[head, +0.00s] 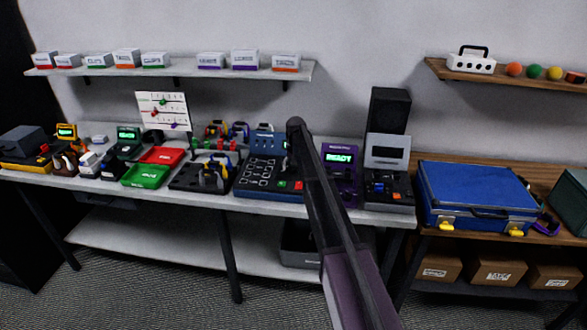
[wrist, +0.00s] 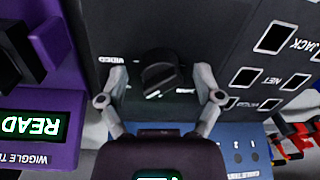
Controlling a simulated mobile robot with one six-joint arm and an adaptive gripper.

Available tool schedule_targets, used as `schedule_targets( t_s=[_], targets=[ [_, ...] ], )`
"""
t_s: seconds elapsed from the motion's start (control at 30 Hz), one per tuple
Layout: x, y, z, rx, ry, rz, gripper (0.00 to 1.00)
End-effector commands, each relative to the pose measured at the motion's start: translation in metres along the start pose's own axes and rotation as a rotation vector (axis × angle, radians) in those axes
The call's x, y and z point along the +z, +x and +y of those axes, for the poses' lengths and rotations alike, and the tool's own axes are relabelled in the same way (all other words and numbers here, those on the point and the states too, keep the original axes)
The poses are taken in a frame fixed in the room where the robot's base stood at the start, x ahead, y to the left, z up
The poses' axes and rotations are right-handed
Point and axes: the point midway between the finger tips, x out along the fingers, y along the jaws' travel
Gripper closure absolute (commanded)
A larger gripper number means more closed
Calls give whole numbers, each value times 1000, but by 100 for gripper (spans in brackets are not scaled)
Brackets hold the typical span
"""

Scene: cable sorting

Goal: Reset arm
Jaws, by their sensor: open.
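My gripper (wrist: 160,78) is open in the wrist view, its two grey fingers spread on either side of a black knob (wrist: 162,70) on a dark panel (wrist: 205,25). I cannot tell whether the fingers touch the knob. The panel has white-framed slots and labels such as VIDEO, NET and JACK. In the head view my arm (head: 325,210) reaches up from the bottom over the bench, and hides most of the gripper. The panel also shows there, just left of the arm, on a blue base (head: 258,192).
A purple tester (head: 341,175) reading READY stands close right of the arm. Red (head: 163,156) and green (head: 145,175) trays lie left on the grey bench. A blue case (head: 475,188) sits on the right wooden table. Shelves with small boxes run along the wall.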

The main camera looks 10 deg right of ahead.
Motion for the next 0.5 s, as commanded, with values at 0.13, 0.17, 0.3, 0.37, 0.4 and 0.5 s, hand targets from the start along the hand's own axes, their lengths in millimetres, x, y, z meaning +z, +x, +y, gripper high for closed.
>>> schedule_targets(
  t_s=[0.13,0.17,0.3,0.37,0.4,0.5],
  targets=[
    [2,0,0,0,1,-1,16],
    [3,-1,0,-1,1,-1,16],
    [18,-3,-2,-5,13,-3,16],
    [28,-5,-3,-8,24,-4,16],
    [38,-7,-4,-11,32,-5,16],
    [68,-12,-8,-21,58,-9,16]
  ],
)
